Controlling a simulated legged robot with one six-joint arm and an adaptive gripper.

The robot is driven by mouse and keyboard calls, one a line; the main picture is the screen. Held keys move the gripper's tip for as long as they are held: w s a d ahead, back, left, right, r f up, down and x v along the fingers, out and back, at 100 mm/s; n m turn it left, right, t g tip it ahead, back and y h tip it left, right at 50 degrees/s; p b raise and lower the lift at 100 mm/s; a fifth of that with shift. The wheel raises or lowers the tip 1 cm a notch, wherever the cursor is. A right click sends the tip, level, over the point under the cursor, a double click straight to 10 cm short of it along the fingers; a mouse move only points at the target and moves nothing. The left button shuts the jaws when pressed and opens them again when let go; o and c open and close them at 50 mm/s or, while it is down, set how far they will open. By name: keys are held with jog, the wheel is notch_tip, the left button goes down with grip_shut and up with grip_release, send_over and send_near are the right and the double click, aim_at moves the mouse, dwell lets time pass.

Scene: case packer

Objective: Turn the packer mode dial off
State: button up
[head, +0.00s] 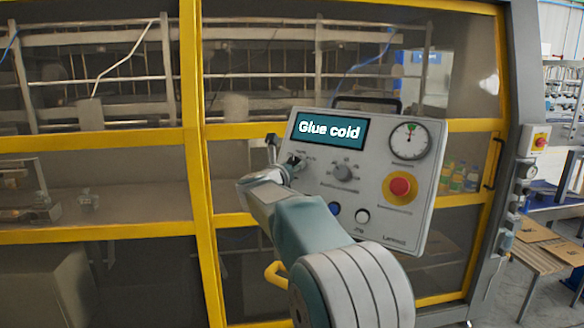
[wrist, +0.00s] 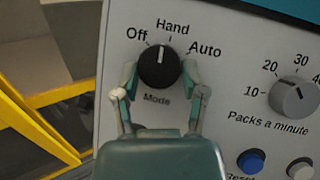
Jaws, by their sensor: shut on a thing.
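The mode dial (wrist: 160,68) is a round black knob with a white pointer line, on the pale control panel (head: 440,135). Its labels read Off to the left, Hand at the top and Auto to the right. The pointer stands nearly straight up, close to the Hand mark and well short of Off. My gripper (wrist: 159,75) is shut on the dial, one finger at its left side and one at its right. In the head view, my gripper (head: 285,158) is at the panel's left edge and mostly hides the dial.
The panel has a screen (head: 329,131) reading "Glue cold", a gauge (head: 409,140), a red emergency button (head: 400,187), a packs-a-minute knob (wrist: 294,95), a blue button (wrist: 250,161) and a white button (wrist: 300,169). Yellow-framed machine doors (head: 195,150) stand behind.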

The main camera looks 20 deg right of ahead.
jog(key=n+y, duration=0.1)
jog(key=n, duration=0.2)
jog(key=n+t+y, duration=0.1)
jog(key=n+y, duration=0.1)
jog(key=n, duration=0.1)
jog(key=shift+s+d+r, duration=0.1)
jog(key=shift+n+y, duration=1.4)
jog(key=shift+n, duration=0.9)
jog(key=shift+d+n+y, duration=0.1)
jog(key=shift+n+y, duration=0.2)
jog(key=shift+n, duration=0.3)
jog(key=o, duration=1.2)
jog(key=shift+c, duration=0.2)
jog(key=shift+r, duration=0.1)
jog(key=v, duration=1.2)
